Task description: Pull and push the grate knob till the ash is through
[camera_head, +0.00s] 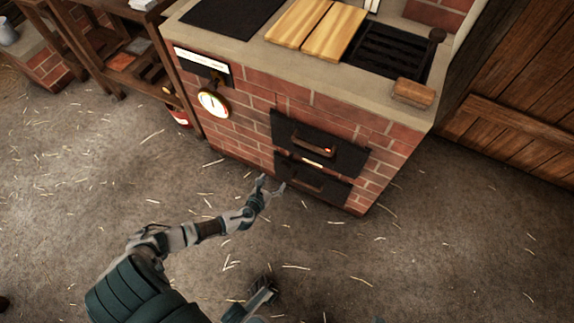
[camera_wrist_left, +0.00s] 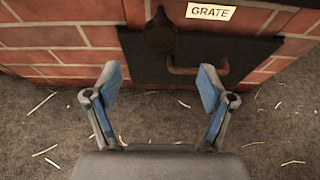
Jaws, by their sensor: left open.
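The grate knob (camera_wrist_left: 161,32) is a dark round knob on the brick stove front, left of the white GRATE label (camera_wrist_left: 211,12) in the left wrist view. The label also shows in the head view (camera_head: 312,163), but I cannot make out the knob there. My left gripper (camera_head: 271,184) is open and empty in front of the lower dark door (camera_head: 334,190). In the left wrist view its fingers (camera_wrist_left: 159,79) stand apart, below and nearer than the knob, not touching it. No ash is visible. A part of my body at the bottom may be my right gripper; its jaws are unclear.
A bar handle (camera_wrist_left: 198,68) on the lower door sits right of and below the knob. The upper door (camera_head: 345,152) has its own handle (camera_head: 314,145). A gauge (camera_head: 213,103) is on the stove's left. The straw-strewn floor (camera_head: 440,250) in front is clear.

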